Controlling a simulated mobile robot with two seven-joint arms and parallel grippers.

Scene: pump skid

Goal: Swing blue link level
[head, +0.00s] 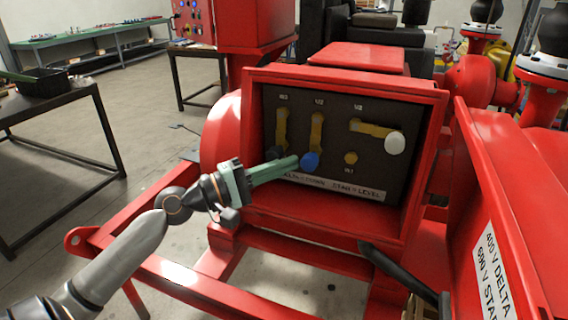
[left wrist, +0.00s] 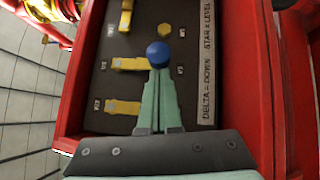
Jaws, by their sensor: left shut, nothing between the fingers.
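The blue link, a brass bar (head: 316,128), hangs straight down on the dark panel (head: 270,105), with a blue knob (head: 310,160) at its lower end. In the left wrist view the blue knob (left wrist: 158,54) is just beyond my fingertips. My left gripper (head: 296,161) has its green fingers shut with nothing between them. Its tips are at the left side of the blue knob; I cannot tell if they touch. The left link (head: 282,128) also hangs down, its dark knob (head: 276,153) partly behind my fingers. The right link (head: 368,129) is level, with a white knob (head: 395,143). My right gripper is not in view.
The panel sits inside a red box (head: 345,81) with raised edges. A label (head: 335,187) reads delta down, star level. A brass bolt (head: 351,158) stands below the links. The open red door (head: 505,190) and a black bar (head: 400,270) are at the right.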

